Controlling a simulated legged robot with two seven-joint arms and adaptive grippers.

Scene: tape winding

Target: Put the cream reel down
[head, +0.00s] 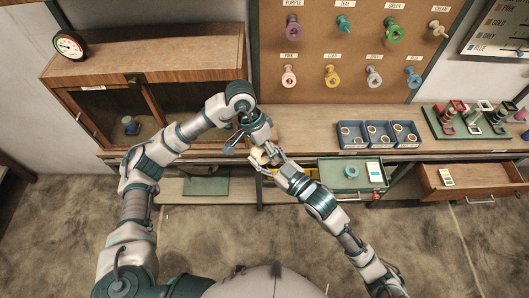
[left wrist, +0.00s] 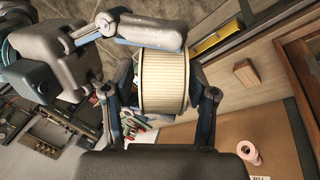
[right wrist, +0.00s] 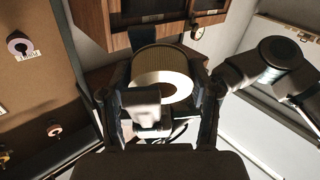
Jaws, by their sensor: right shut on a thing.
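The cream reel (head: 259,156) is held in the air between my two hands, in front of the counter. In the left wrist view the ribbed reel (left wrist: 164,82) lies between the spread fingers of my left gripper (left wrist: 165,95); I cannot tell if they touch it. In the right wrist view its pale end face and hole (right wrist: 165,72) show between the fingers of my right gripper (right wrist: 165,100), which is shut on it. In the head view my left gripper (head: 255,143) comes from above and my right gripper (head: 270,164) from below right, partly hiding the reel.
A pegboard (head: 352,50) holds several coloured reels. Three blue trays (head: 378,123) and a green rack (head: 455,132) stand on the counter (head: 300,117). A green drawer (head: 345,187) and a wooden drawer (head: 500,188) stand open. A wooden cabinet (head: 200,55) is at left.

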